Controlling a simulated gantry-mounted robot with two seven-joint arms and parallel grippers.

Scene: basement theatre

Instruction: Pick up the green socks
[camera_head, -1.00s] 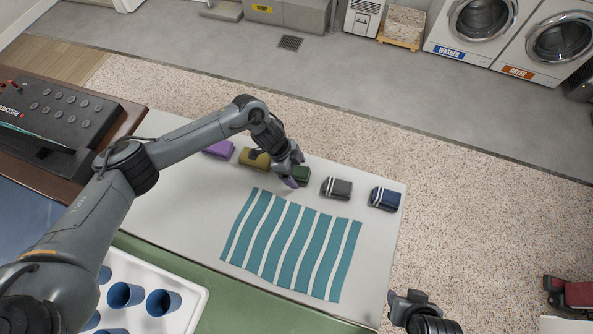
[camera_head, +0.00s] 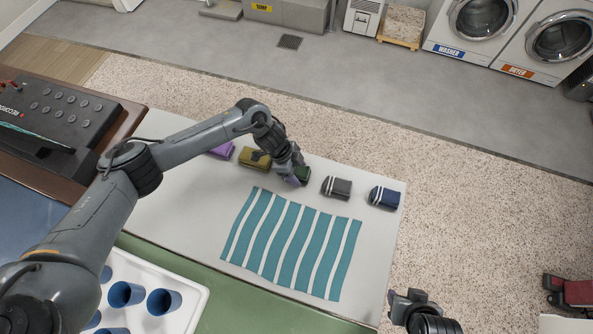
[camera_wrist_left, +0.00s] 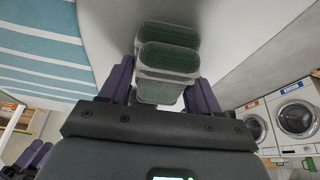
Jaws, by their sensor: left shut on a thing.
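The green socks (camera_head: 303,173) are a folded bundle on the white table, in the row behind the striped cloth. In the left wrist view the green socks (camera_wrist_left: 168,62) lie between the two purple fingers. My left gripper (camera_head: 297,177) is down at the socks and shut on them; it also shows in the left wrist view (camera_wrist_left: 160,88). Its fingers and wrist hide part of the bundle in the head view. My right gripper (camera_head: 408,297) is off the table's front right side, and its fingers are too small to judge.
Purple socks (camera_head: 219,149) and olive socks (camera_head: 254,159) lie left of the green ones. Grey socks (camera_head: 336,187) and navy socks (camera_head: 384,197) lie right. A teal-striped cloth (camera_head: 291,244) lies in front. A white tray (camera_head: 191,314) with blue cups stands front left.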

